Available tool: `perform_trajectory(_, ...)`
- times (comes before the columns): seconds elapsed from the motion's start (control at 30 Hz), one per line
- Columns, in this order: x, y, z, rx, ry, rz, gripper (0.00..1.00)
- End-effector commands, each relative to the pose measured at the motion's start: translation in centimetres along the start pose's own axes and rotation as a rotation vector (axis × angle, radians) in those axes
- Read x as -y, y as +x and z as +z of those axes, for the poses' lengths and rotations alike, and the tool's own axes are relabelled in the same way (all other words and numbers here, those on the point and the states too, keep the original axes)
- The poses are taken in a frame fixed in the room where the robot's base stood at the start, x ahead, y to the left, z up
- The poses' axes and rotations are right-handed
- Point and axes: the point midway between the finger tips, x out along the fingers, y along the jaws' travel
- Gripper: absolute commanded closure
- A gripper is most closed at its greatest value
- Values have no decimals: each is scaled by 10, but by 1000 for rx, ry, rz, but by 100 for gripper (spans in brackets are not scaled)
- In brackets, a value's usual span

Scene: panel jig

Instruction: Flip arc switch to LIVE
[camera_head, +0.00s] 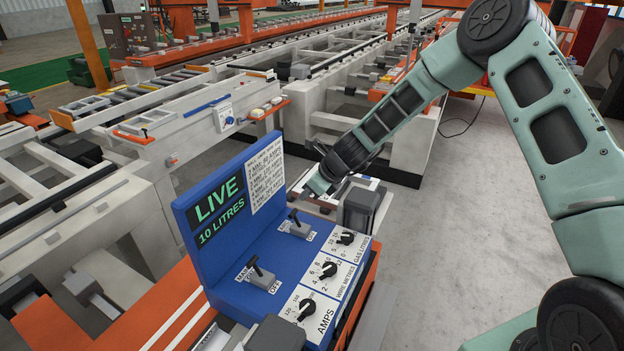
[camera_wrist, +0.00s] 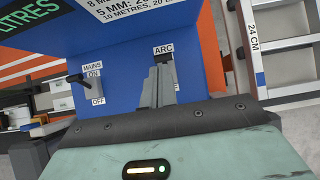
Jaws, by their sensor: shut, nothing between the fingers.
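The blue panel (camera_head: 232,275) has a display (camera_head: 218,212) reading LIVE and 10 LITRES in green. The arc switch (camera_head: 297,226) is a grey block with a dark lever, standing nearer the back right; its lever points up in the head view. In the wrist view its ARC label (camera_wrist: 163,49) shows, but my fingers hide most of the switch and its lever. My gripper (camera_wrist: 161,82) is shut and empty. In the head view my gripper (camera_head: 318,186) is just up and right of the arc switch; I cannot tell whether it touches.
The mains switch (camera_head: 262,277) stands left of the arc switch and also shows in the wrist view (camera_wrist: 93,84). Gas (camera_head: 345,238), wire (camera_head: 328,269) and amps (camera_head: 307,309) knobs line the panel's right edge. Grey concrete floor lies clear to the right.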

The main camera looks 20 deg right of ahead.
Motion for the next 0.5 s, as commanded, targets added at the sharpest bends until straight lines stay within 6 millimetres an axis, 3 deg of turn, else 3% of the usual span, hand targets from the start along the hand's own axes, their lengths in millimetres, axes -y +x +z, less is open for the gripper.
perform_trajectory(0.3, 0, -41, 23, 1, -2, -3, 100)
perform_trajectory(0.5, 0, -53, 29, 1, 0, -1, 100)
